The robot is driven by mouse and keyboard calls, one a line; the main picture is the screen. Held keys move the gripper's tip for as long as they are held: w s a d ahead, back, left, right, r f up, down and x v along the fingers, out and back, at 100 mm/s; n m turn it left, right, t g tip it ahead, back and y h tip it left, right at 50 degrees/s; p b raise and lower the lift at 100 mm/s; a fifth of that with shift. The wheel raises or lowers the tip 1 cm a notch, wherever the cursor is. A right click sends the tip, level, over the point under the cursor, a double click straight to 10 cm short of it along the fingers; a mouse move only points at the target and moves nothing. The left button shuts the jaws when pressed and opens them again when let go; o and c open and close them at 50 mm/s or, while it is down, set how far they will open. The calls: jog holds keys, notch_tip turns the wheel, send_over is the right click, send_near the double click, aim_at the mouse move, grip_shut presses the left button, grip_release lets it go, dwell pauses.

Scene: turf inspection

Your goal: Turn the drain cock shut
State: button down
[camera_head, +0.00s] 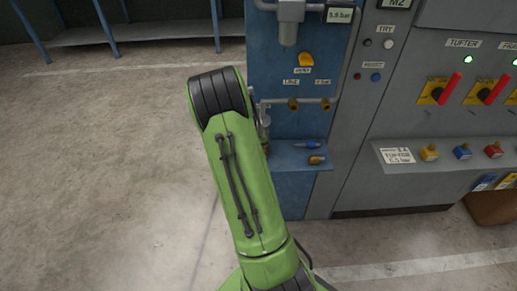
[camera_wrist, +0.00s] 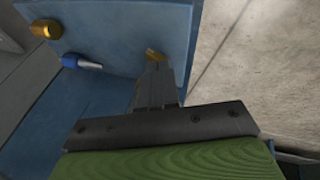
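In the wrist view, a small brass-coloured piece (camera_wrist: 155,54), perhaps the handle of the drain cock, shows right at the tips of my gripper (camera_wrist: 155,68). The fingers hide its lower part. I cannot tell whether they grip it or only stand in front of it. The fingers look close together, seen nearly edge-on. In the head view, my green arm reaches toward the left edge of the blue panel (camera_head: 284,72) and hides most of the gripper and the spot it is at.
A blue shelf (camera_head: 290,160) holds a blue fitting (camera_head: 307,145) and a brass fitting (camera_head: 316,160). Above are a yellow knob (camera_head: 305,60) and a pipe with two brass fittings (camera_head: 293,104). A grey cabinet (camera_head: 365,120) with red levers stands right. The floor at left is clear.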

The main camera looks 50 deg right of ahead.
jog(key=shift+a+f+g+h, duration=0.2)
jog(key=shift+g+h, duration=0.3)
jog(key=shift+g, duration=0.2)
dwell(1.5)
jog(key=shift+s+d+f+b, duration=0.25)
jog(key=shift+s+d+b, duration=0.15)
jog(key=shift+s, duration=0.25)
jog(key=w+p+v, duration=0.1)
jog(key=p+v, duration=0.4)
jog(key=v, duration=1.1)
jog(key=shift+a+n, duration=0.3)
jog(key=shift+r, duration=0.1)
